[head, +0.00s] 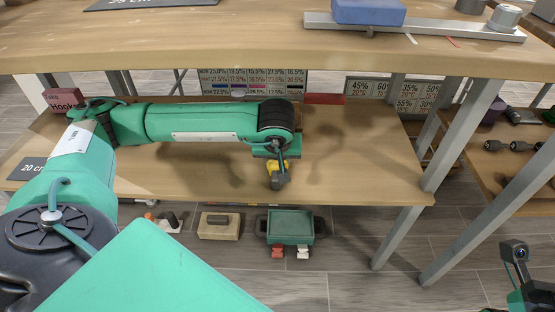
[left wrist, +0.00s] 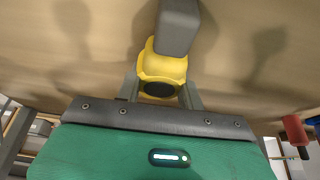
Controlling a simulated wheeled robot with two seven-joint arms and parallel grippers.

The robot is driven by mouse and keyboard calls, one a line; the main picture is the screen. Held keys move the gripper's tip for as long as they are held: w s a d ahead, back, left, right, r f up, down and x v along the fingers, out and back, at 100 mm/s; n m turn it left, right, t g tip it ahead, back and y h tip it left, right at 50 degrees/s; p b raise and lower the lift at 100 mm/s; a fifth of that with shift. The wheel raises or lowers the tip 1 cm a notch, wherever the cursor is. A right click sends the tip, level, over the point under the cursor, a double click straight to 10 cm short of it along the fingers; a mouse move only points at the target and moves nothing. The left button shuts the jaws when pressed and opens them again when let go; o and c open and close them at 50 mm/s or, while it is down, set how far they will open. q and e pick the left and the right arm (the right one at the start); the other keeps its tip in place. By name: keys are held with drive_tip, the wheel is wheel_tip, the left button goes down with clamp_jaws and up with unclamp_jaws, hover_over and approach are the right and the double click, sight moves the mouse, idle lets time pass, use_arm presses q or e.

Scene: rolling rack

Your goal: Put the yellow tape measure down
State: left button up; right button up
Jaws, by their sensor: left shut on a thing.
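The yellow tape measure (head: 271,167) is in my left gripper (head: 277,172), over the middle wooden shelf (head: 350,165) of the rack. In the left wrist view the yellow body (left wrist: 160,66) sits between the two grey fingers (left wrist: 160,92), which are shut on it. A grey block (left wrist: 178,25) adjoins its far side, and a dark round spot faces the camera. Shelf wood fills the background there. I cannot tell whether the tape measure touches the shelf. My right gripper's fingers do not show; only a black and green part of my right arm shows at the lower right.
The upper shelf (head: 250,50) overhangs the middle one and carries a blue box (head: 368,11) on a metal rail. A red-brown hook box (head: 63,98) stands at the left. A green tray (head: 291,226) is lower down. Grey posts (head: 455,138) stand at right. The middle shelf's right part is clear.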

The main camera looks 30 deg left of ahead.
use_arm(q)
drive_tip(key=o, duration=1.1)
drive_tip(key=shift+o, duration=0.2)
